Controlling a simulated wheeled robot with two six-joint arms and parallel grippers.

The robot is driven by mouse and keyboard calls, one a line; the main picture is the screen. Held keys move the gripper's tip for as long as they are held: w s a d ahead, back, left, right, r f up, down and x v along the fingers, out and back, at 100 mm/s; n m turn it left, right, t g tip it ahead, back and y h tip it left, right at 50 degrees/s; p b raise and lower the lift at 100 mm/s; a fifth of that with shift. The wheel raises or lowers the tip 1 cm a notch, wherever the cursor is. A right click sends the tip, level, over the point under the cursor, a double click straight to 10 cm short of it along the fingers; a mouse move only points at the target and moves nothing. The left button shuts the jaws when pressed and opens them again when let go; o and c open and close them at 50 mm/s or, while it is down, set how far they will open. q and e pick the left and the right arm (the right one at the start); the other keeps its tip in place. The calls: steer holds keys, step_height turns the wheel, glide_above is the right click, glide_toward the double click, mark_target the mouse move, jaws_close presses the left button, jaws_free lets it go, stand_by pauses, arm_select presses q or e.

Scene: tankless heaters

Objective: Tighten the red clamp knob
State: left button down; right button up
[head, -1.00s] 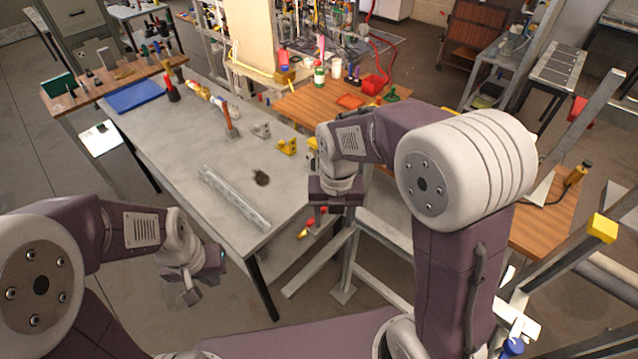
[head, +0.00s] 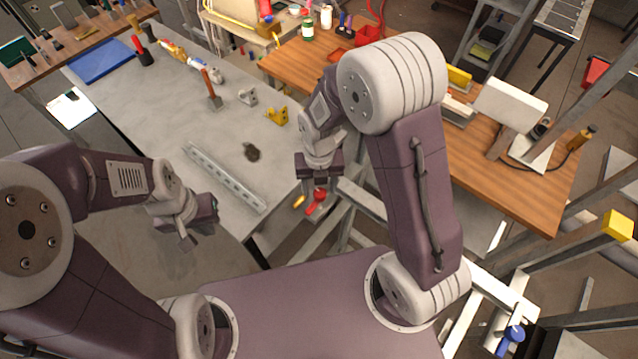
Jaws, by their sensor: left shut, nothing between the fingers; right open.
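A small red part (head: 316,201), perhaps the red clamp knob, shows just below my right gripper (head: 319,188), beside the table's near right corner. The gripper hides some of it, and I cannot tell whether they touch. My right gripper points down and is open. My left gripper (head: 188,241) is shut and empty, low in front of the table's near edge and well left of the red part.
A grey table (head: 190,120) holds a metal rail (head: 225,177), a dark lump (head: 251,152) and a yellow bracket (head: 277,116). Grey frame bars (head: 362,198) stand close to my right gripper. A blue knob (head: 514,337) and a wooden bench (head: 490,185) are at the right.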

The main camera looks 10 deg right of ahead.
steer(key=shift+f, duration=0.25)
steer(key=shift+s+r, duration=0.2)
steer(key=shift+s, duration=0.6)
steer(key=shift+c, duration=0.8)
steer(key=c, duration=0.5)
steer(key=shift+w, duration=0.2)
jaws_close()
steer(key=shift+w, duration=0.1)
arm_select(q)
steer(key=shift+s+r, duration=0.2)
steer(key=shift+s, duration=0.4)
